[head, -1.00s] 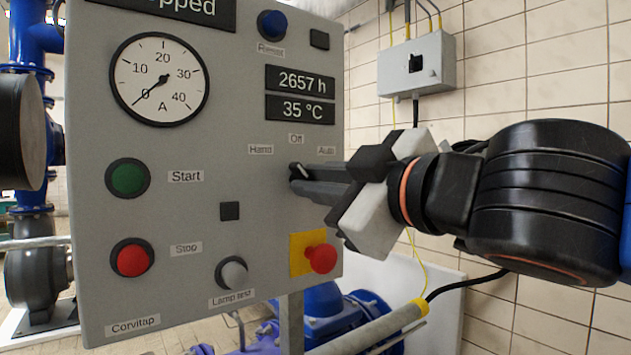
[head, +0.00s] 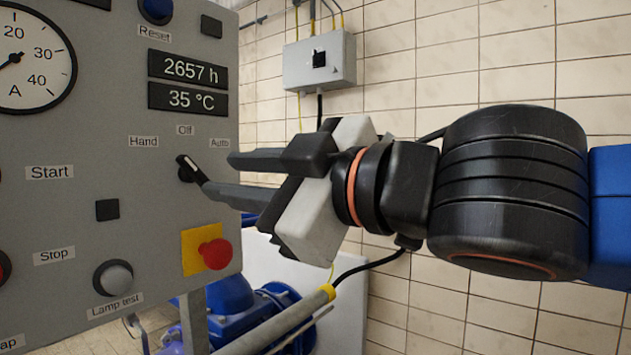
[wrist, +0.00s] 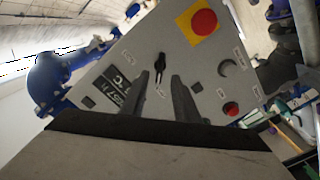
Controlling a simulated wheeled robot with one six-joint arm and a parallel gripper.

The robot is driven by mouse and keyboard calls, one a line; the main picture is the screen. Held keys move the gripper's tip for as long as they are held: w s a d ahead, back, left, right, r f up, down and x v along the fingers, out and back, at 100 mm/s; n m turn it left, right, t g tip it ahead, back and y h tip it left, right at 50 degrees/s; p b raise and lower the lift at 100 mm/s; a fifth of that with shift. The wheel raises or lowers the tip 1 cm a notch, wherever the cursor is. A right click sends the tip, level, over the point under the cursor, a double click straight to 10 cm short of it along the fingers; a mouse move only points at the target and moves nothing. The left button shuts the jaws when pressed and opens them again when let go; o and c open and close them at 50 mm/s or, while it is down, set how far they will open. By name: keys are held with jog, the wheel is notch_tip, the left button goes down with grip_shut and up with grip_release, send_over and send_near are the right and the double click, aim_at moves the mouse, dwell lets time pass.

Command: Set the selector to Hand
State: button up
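The selector (head: 189,168) is a black knob with a white marker on the grey panel (head: 150,215). Its marker tilts up and left, toward the Hand label (head: 143,141) rather than the Off label (head: 185,130) or the Auto label (head: 219,143). It also shows in the wrist view (wrist: 160,60). My gripper (head: 218,172) is open just right of the selector, its fingers apart with nothing between them. The lower fingertip overlaps the knob's edge in the head view; I cannot tell whether it touches.
A red emergency button (head: 215,253) on a yellow plate sits just below my gripper. A lamp test button (head: 114,278) and a blue reset button (head: 156,10) are also on the panel. A grey wall box (head: 320,62) is behind, and blue pumps (head: 235,300) stand below.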

jog(key=v, duration=1)
jog(key=shift+s+d, duration=0.25)
jog(key=shift+d, duration=0.05)
dwell(0.4)
jog(key=shift+f, duration=0.15)
dwell(0.3)
